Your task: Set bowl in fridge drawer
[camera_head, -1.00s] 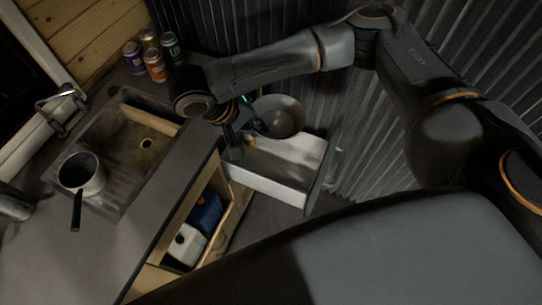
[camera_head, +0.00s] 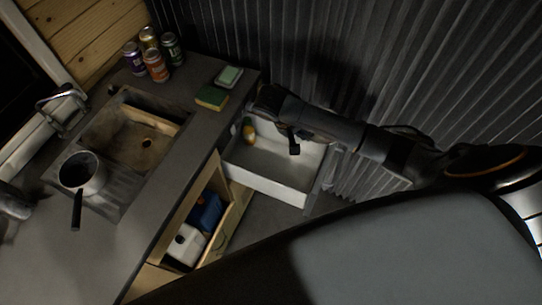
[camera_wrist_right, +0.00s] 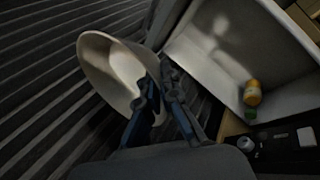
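The pale bowl (camera_wrist_right: 122,68) shows in the right wrist view, tilted, beside the open drawer as seen there. Its near wall lies at the fingers of my right gripper (camera_wrist_right: 162,85), which looks shut on it. In the head view my right gripper (camera_head: 291,143) hangs over the drawer and the bowl cannot be made out. The white fridge drawer (camera_head: 275,174) is pulled open. A small orange bottle (camera_head: 249,132) stands in its far left corner, also seen in the wrist view (camera_wrist_right: 252,94).
The counter left of the drawer holds a sink (camera_head: 128,142), a pot (camera_head: 82,174), several cans (camera_head: 155,66) and a sponge (camera_head: 211,98). A lower wooden drawer (camera_head: 228,221) is open, with containers inside. A corrugated wall (camera_head: 400,70) stands behind. Most of the fridge drawer floor is clear.

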